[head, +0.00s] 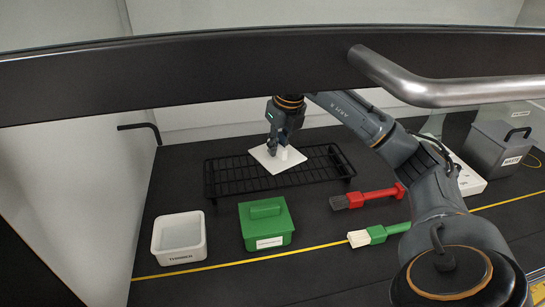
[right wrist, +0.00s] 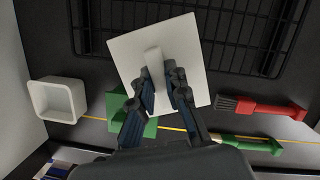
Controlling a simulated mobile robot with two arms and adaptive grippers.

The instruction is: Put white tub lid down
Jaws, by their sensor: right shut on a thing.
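My right gripper (head: 278,143) is shut on the knob of the white tub lid (head: 264,157), a flat square plate. The lid also shows in the right wrist view (right wrist: 190,60), turned slightly, with its knob between the fingers (right wrist: 161,82). In the head view the lid appears over the middle of the black wire rack (head: 225,179); I cannot tell whether it touches the bars. The white tub (head: 180,252), labelled THINNER, stands open at the left; it also shows in the right wrist view (right wrist: 40,98). My left gripper is not in view.
A green lidded box (head: 266,228) stands right of the tub. A red brush (head: 370,198) and a green brush (head: 378,234) lie right of it. A grey waste bin (head: 494,150) is at the far right. A black rail crosses the top.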

